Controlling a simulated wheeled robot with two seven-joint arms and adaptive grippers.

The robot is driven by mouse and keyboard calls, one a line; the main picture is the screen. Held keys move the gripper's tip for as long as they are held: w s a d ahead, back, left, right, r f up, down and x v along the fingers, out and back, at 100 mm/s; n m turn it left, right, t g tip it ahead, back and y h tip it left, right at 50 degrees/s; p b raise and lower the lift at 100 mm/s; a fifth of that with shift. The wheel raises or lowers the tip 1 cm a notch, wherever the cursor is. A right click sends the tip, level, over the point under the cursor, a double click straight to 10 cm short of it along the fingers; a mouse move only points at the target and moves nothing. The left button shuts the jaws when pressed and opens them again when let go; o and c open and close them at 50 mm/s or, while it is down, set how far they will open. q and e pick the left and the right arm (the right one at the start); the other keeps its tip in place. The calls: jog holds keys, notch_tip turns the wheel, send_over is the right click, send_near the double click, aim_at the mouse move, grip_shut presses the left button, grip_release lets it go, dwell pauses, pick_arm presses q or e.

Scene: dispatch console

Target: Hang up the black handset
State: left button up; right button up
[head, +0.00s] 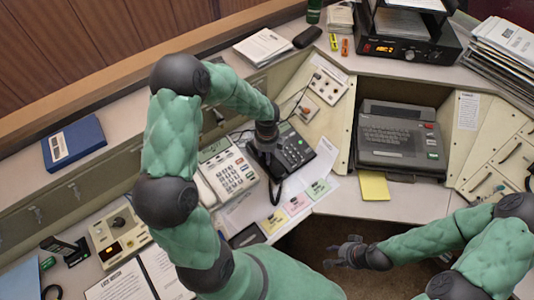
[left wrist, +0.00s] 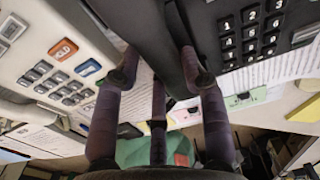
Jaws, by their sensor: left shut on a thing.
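The black desk phone (head: 297,148) lies on the sloped console, with its dark keypad facing up. My left gripper (head: 266,152) is over the left side of this phone. In the left wrist view, its fingers (left wrist: 160,72) are shut on the black handset (left wrist: 150,25), a long dark body beside the phone's keypad (left wrist: 252,32). Whether the handset touches its cradle is hidden by the gripper in the head view. A dark cord (head: 276,192) hangs at the phone's front edge. My right gripper (head: 343,252) is open and empty, over the dark gap in front of the desk.
A white phone (head: 228,172) stands close on the left of the black phone. Coloured notes (head: 296,204) on paper lie in front. A grey keyboard terminal (head: 400,138) is to the right. A radio unit (head: 410,45) and paper stacks are at the back.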

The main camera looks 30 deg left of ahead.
pick_arm(q)
jog(key=shift+f, duration=0.3)
dwell(0.8)
jog(key=o, duration=1.8)
jog(key=shift+r, duration=0.1)
jog(key=shift+s+d+r+p, duration=0.1)
jog(key=shift+d+r+p, duration=0.05)
jog(key=shift+r+p, duration=0.95)
jog(key=shift+s+d+r+p, duration=0.1)
jog(key=shift+d+r+p, duration=0.1)
jog(key=shift+r+p, duration=0.9)
jog(key=shift+d+r+p, duration=0.15)
jog(key=shift+r+p, duration=0.85)
jog(key=shift+r, duration=0.2)
jog(key=shift+f, duration=0.1)
